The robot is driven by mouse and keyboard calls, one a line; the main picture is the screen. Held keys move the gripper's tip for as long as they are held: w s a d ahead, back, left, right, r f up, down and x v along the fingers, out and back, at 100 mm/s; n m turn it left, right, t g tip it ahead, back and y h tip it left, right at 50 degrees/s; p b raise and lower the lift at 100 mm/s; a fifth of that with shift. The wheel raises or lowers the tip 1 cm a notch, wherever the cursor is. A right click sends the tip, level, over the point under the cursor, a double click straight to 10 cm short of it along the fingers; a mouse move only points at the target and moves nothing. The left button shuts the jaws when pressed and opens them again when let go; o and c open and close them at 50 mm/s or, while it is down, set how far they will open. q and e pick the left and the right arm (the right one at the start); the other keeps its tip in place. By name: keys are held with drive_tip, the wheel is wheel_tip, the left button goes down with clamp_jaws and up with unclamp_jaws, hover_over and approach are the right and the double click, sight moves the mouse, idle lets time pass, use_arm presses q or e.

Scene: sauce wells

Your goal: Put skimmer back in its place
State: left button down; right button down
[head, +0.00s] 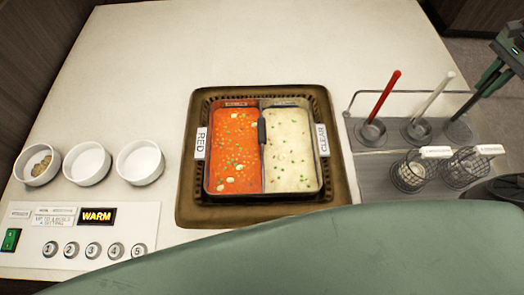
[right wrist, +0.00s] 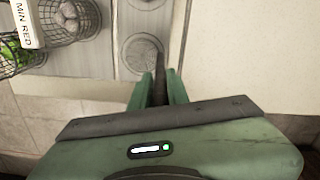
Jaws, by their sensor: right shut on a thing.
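The skimmer shows as a dark handle (head: 472,104) slanting down to the rightmost of three round wells (head: 458,131) in the grey rack. My right gripper (head: 494,72) is shut on the handle's upper part, at the right edge of the head view. In the right wrist view my right gripper (right wrist: 160,88) has its green fingers closed around the dark handle (right wrist: 158,72). A round well (right wrist: 144,54) lies just beyond. The skimmer's lower end meets the well in the picture; I cannot tell how deep it sits. My left gripper is out of view.
A red-handled tool (head: 384,96) and a white-handled tool (head: 434,94) stand in the other wells. Wire baskets (head: 409,176) hang in front. A two-part pot (head: 263,196) of red and clear broth sits centrally. My green body part covers the bottom foreground.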

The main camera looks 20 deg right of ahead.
drive_tip(key=c, duration=1.3)
unclamp_jaws()
drive_tip(key=shift+f, duration=0.1)
drive_tip(key=shift+o, duration=0.3)
drive_tip(key=o, duration=0.8)
drive_tip(key=shift+c, duration=0.2)
drive_tip(key=shift+r+p, duration=1.55)
drive_tip(key=shift+p, duration=0.05)
wheel_tip(320, 180, up, 8)
drive_tip(key=p, duration=0.7)
